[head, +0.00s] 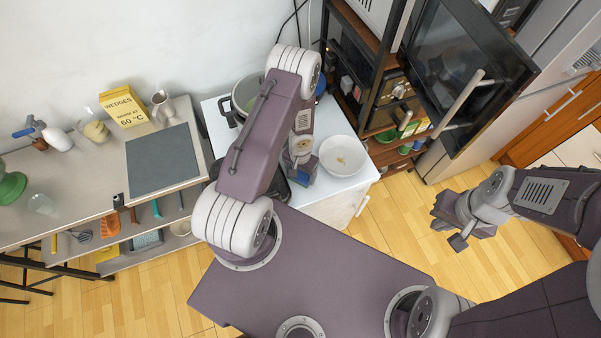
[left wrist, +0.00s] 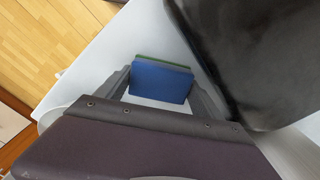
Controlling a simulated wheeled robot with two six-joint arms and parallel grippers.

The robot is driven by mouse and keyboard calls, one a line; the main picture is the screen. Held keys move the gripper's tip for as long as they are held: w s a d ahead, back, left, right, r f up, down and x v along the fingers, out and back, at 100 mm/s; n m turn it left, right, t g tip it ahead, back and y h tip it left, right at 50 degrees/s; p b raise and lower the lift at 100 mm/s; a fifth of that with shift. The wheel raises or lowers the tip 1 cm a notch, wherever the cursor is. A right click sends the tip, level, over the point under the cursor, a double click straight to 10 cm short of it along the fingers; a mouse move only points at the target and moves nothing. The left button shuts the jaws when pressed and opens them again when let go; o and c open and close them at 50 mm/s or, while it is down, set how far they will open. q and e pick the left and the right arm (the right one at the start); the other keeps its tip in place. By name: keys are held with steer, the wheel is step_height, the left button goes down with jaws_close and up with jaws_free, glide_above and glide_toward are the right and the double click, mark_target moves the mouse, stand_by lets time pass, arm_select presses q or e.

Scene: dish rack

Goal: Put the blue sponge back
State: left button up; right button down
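The blue sponge (left wrist: 160,82) has a green layer along its far edge. In the left wrist view it stands between the two fingers of my left gripper (left wrist: 160,88), with a finger against each side. In the head view my left gripper (head: 302,168) is over the white cabinet top (head: 335,190), and my arm hides part of that area. My right gripper (head: 457,226) is over the wooden floor at the right, away from the cabinet; its finger gap is not clear.
A white bowl (head: 343,156) sits on the cabinet top right of my left gripper. A pot (head: 246,92) stands behind my left arm. A dark object (left wrist: 250,55) is close beside my left gripper. A shelf with a dark oven (head: 455,65) stands at the right.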

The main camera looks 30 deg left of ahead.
arm_select(q)
steer(key=o, duration=0.4)
step_height(320, 180, up, 9)
steer(key=p, duration=0.9)
steer(key=shift+s+r, duration=0.1)
jaws_close()
stand_by(1.0)
